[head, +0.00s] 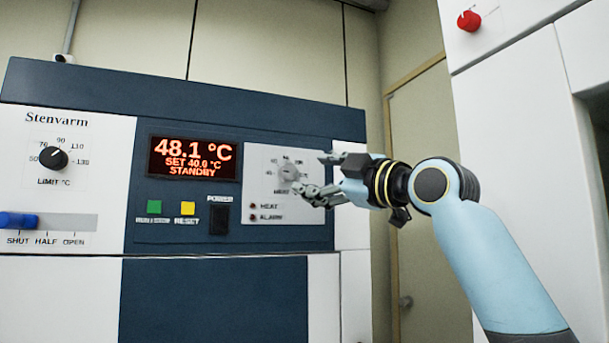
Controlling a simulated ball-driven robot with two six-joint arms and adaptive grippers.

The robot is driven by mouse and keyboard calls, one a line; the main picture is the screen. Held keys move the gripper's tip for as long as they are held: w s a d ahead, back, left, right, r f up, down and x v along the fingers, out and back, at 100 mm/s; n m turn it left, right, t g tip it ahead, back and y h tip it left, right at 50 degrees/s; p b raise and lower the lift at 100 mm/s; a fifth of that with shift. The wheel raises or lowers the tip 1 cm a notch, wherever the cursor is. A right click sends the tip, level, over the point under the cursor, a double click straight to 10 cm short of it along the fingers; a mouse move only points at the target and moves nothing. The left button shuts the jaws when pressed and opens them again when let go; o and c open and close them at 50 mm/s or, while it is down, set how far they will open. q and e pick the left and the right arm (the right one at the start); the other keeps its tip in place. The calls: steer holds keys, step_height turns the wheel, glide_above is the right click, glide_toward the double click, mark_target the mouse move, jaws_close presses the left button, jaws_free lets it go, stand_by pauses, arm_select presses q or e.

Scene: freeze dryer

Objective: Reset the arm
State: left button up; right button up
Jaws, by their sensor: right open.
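My right arm comes in from the right, pale blue with black joints. My right gripper (325,178) is open, its fingers pointing left in front of the small white dial panel. A grey knob (289,172) on that panel lies just left of the fingertips; I cannot tell whether they touch it. The fingers seem to hold nothing. My left gripper is not in view.
The panel marked Stenvarm has a display (193,158) reading 48.1 °C, SET 40.0 °C, STANDBY. It also has a black limit knob (54,158), a blue slider (18,220) at SHUT, a green button (154,207), a yellow reset button (187,208) and a black power switch (219,220). A red knob (468,20) is at upper right.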

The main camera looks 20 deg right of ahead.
steer(key=shift+s+f, duration=0.1)
steer(key=shift+s, duration=0.25)
steer(key=shift+d, duration=0.1)
